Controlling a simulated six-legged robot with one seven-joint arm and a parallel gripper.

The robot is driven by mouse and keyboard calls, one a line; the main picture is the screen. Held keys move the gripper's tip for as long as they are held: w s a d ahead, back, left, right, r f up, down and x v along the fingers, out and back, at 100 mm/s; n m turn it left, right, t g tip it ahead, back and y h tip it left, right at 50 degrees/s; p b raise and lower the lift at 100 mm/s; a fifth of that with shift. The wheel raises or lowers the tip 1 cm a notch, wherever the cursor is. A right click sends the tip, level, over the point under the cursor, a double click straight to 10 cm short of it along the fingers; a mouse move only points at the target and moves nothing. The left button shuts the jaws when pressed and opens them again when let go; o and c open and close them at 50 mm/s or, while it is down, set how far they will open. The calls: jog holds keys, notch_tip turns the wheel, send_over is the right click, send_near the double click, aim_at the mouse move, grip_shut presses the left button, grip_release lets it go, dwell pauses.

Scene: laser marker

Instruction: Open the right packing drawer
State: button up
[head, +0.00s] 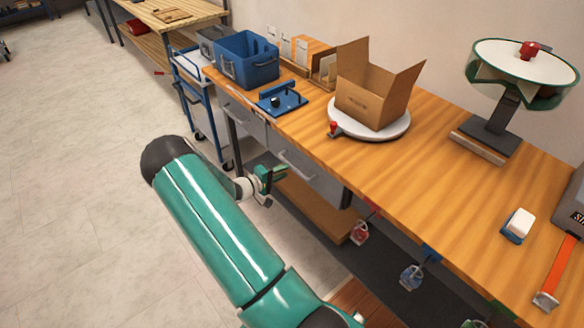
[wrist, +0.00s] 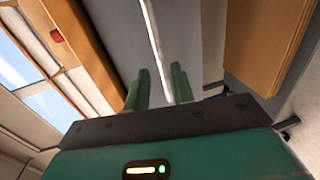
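The right packing drawer (head: 315,182) is a grey front under the wooden workbench top and looks closed. Its pale bar handle (head: 297,165) runs along the front. In the wrist view the handle (wrist: 152,35) shows as a long light bar against the grey drawer front (wrist: 195,45). My gripper (head: 270,179) is in front of the drawer, left of and a little below the handle in the head view. In the wrist view my gripper (wrist: 160,72) has its two green fingers apart, with the bar passing between them in the picture. Whether it touches them I cannot tell.
Left of it is another grey drawer (head: 244,117). The workbench (head: 400,165) carries a blue bin (head: 249,62), a cardboard box (head: 368,102) on a round turntable and a green-rimmed stand. A blue cart (head: 195,100) stands left. Tags hang along the bench's front edge. Floor at left is clear.

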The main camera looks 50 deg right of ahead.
aim_at(293, 167)
jog(key=x, duration=0.5)
jog(key=shift+d+f, duration=0.15)
jog(key=shift+d, duration=0.25)
grip_shut()
